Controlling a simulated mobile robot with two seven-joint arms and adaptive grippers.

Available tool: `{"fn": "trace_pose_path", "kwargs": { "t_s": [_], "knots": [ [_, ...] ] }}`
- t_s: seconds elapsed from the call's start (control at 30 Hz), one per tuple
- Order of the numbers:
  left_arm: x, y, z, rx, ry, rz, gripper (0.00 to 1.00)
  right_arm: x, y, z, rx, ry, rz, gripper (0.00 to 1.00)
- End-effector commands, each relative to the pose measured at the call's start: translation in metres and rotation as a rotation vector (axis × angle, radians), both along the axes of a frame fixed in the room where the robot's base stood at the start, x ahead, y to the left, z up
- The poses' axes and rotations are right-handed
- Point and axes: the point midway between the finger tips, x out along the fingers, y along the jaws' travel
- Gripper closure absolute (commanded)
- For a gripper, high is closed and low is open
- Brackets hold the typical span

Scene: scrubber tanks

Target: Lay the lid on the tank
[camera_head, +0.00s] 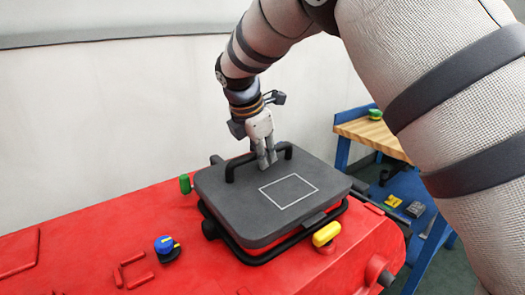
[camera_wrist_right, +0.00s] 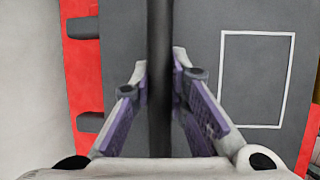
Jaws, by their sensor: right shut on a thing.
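The lid (camera_head: 235,208) is a dark grey slab with a white square outline and a black bar handle (camera_head: 241,161). It lies flat over the opening of the red tank (camera_head: 90,235), above a black rim frame (camera_head: 268,253). I cannot tell whether it is fully seated. My right gripper (camera_head: 267,164) points down at the handle and is shut on it. In the right wrist view the handle (camera_wrist_right: 159,45) runs between the two fingers (camera_wrist_right: 160,85), with the lid (camera_wrist_right: 122,50) behind. My left gripper is not in view.
A yellow knob (camera_head: 326,234) and a green knob (camera_head: 185,184) sit beside the lid. A blue knob (camera_head: 166,245) is on the tank at left. A wooden-topped blue bench (camera_head: 375,135) stands at right, with small items on its lower shelf. A pale wall is behind.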

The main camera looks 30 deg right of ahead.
Motion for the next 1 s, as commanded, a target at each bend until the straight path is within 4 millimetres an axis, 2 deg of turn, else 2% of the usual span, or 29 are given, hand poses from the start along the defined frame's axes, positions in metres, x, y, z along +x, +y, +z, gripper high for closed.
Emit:
{"fn": "trace_pose_path", "kwargs": {
  "t_s": [0.3, 1.0],
  "knots": [
    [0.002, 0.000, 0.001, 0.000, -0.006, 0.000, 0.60, 0.000, 0.000, 0.001, -0.001, -0.004, 0.000, 1.00],
    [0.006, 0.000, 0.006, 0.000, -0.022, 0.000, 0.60, -0.004, -0.001, -0.015, -0.001, -0.002, 0.001, 1.00]
  ]
}}
